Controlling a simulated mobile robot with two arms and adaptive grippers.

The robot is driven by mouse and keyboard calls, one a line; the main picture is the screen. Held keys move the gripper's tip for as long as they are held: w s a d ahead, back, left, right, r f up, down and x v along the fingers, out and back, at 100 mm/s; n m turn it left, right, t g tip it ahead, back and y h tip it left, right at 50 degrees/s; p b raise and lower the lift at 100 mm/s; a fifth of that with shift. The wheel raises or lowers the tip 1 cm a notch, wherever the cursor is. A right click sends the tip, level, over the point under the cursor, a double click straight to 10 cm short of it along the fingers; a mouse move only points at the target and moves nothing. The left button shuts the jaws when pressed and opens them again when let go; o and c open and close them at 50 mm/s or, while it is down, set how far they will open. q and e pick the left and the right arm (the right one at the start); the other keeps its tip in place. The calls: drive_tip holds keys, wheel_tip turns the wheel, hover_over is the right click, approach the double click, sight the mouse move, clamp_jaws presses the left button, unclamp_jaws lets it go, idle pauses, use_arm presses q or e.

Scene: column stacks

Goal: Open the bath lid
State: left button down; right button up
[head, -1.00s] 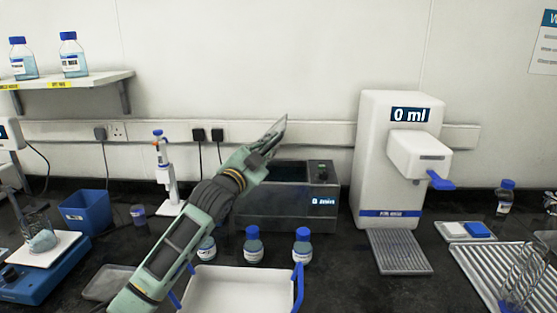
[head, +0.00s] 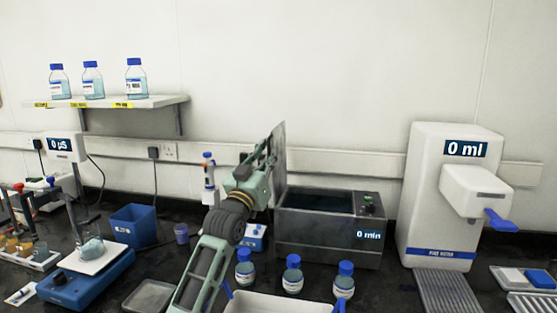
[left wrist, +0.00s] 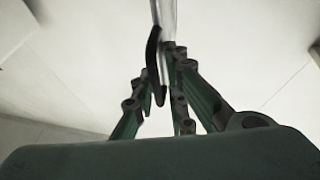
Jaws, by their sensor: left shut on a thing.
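The water bath (head: 315,249) is a dark grey metal box on the bench, right of centre in the head view, and its display reads 0 min. Its top opening (head: 318,201) is uncovered and dark inside. The lid (head: 279,160) stands about upright at the bath's left edge. My left gripper (head: 264,160) is at the lid's left face, shut on its handle. In the left wrist view the fingers (left wrist: 160,95) close around the dark curved handle (left wrist: 153,60), beside the lid's pale edge (left wrist: 165,14). My right gripper is not in view.
Several blue-capped bottles (head: 292,277) stand in front of the bath, with a white tray (head: 270,304) nearer. A pipette stand (head: 209,180) is behind my left arm. A white water dispenser (head: 440,200) stands to the right. The wall above the bath is clear.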

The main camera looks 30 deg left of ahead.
use_arm(q)
drive_tip(key=shift+a+f+n, duration=0.35)
drive_tip(key=shift+f+n, duration=0.1)
drive_tip(key=shift+n, duration=0.25)
drive_tip(key=shift+y, duration=0.4)
drive_tip(key=c, duration=2.2)
unclamp_jaws()
drive_tip(key=o, duration=0.3)
drive_tip(key=shift+d+r, duration=0.15)
drive_tip(key=shift+d, duration=0.05)
drive_tip(key=shift+a+r, duration=0.1)
drive_tip(key=shift+r, duration=0.05)
drive_tip(key=shift+s+a, duration=0.1)
drive_tip(key=v, duration=1.2)
